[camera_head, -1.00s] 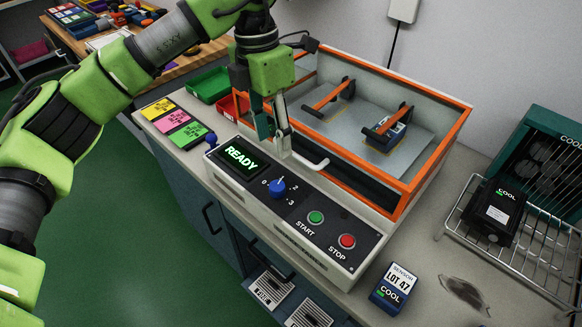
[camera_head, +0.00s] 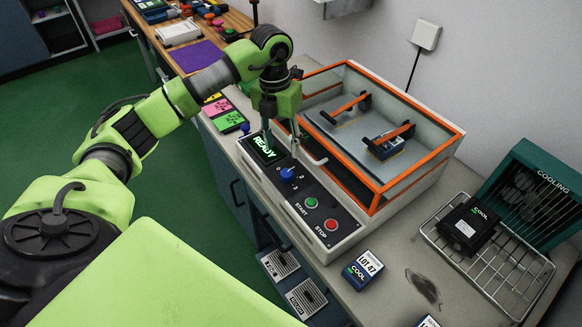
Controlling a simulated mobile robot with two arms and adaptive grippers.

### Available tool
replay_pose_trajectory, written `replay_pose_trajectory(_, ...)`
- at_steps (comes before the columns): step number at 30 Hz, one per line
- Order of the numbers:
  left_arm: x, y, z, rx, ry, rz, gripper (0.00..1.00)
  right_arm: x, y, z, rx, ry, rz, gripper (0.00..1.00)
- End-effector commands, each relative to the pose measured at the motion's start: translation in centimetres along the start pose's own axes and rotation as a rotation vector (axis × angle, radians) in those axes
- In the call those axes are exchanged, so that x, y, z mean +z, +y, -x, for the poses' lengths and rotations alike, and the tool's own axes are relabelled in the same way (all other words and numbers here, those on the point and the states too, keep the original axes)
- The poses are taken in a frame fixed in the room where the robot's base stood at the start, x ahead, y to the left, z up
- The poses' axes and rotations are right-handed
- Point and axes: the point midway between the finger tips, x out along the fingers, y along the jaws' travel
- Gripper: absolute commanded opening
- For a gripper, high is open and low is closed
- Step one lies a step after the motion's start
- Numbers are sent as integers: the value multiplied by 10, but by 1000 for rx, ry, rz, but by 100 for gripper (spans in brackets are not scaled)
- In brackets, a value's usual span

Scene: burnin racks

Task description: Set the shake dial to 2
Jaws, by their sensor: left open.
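The shake dial (camera_head: 288,174) is a blue knob on the dark front panel (camera_head: 270,185) of the shaker box, between the lit READY display (camera_head: 264,148) and the START and STOP buttons. The numbers around it are too small to read clearly now. My left gripper (camera_head: 281,148) points down over the panel near the display, behind and slightly left of the dial. It is open and looks empty; part of the READY text is hidden by a finger. It appears apart from the dial. My right gripper does not show.
The orange-framed clear shaker box (camera_head: 420,165) holds a blue unit under a clamp. A green START button (camera_head: 311,203) and red STOP button (camera_head: 331,224) sit to the dial's right. A LOT 47 sensor (camera_head: 363,270) lies on the bench; a cooling rack (camera_head: 515,262) stands at right.

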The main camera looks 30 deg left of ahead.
Motion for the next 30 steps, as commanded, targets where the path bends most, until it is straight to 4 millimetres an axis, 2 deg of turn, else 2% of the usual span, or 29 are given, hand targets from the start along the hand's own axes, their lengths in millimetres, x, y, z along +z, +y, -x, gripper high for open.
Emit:
replay_pose_trajectory(2,-2,-1,-16,0,7,-2,42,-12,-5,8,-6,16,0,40)
replay_pose_trajectory(5,-2,-2,-38,-2,6,-2,42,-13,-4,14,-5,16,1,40)
replay_pose_trajectory(9,-2,-2,-65,-1,5,-2,42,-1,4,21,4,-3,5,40)
replay_pose_trajectory(13,-1,-2,-83,-1,4,-3,42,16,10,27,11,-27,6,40)
replay_pose_trajectory(19,0,-2,-97,-2,1,-4,42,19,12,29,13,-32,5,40)
replay_pose_trajectory(27,0,-2,-98,-1,0,-4,42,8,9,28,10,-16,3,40)
replay_pose_trajectory(30,0,-2,-98,-1,0,-4,16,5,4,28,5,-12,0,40)
